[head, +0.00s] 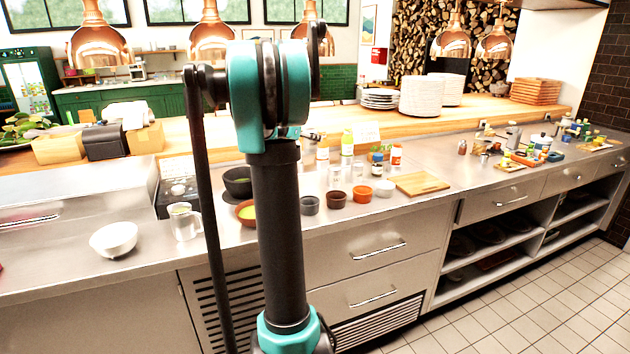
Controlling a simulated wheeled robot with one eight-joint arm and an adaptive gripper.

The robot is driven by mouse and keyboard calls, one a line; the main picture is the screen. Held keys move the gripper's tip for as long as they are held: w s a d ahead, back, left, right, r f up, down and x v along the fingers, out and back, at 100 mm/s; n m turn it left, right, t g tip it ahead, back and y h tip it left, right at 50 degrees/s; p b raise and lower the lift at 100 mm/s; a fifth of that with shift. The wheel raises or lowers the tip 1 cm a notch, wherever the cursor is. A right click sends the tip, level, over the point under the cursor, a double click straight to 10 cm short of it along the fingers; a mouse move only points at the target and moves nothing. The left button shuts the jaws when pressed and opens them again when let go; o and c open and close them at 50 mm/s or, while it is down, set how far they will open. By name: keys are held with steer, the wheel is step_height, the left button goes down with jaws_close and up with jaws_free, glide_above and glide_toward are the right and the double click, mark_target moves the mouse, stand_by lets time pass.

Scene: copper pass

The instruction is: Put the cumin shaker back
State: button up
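I cannot tell which container is the cumin shaker, as the labels are too small to read. Several small bottles and shakers stand at the back of the steel counter, right of my arm. Among them are a white bottle with a yellow-green top (347,143), a dark jar with a coloured label (377,157) and a white container with an orange-red label (396,155). More small items stand farther right along the counter. My upright arm covers part of the counter, and my gripper does not show.
Small bowls (336,199) and a wooden board (423,183) lie in front of the bottles. A white bowl (114,239) and a clear jug (184,222) stand left. Plate stacks (420,96) sit on the wooden shelf, below copper lamps (452,42). The tiled floor (520,300) is clear.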

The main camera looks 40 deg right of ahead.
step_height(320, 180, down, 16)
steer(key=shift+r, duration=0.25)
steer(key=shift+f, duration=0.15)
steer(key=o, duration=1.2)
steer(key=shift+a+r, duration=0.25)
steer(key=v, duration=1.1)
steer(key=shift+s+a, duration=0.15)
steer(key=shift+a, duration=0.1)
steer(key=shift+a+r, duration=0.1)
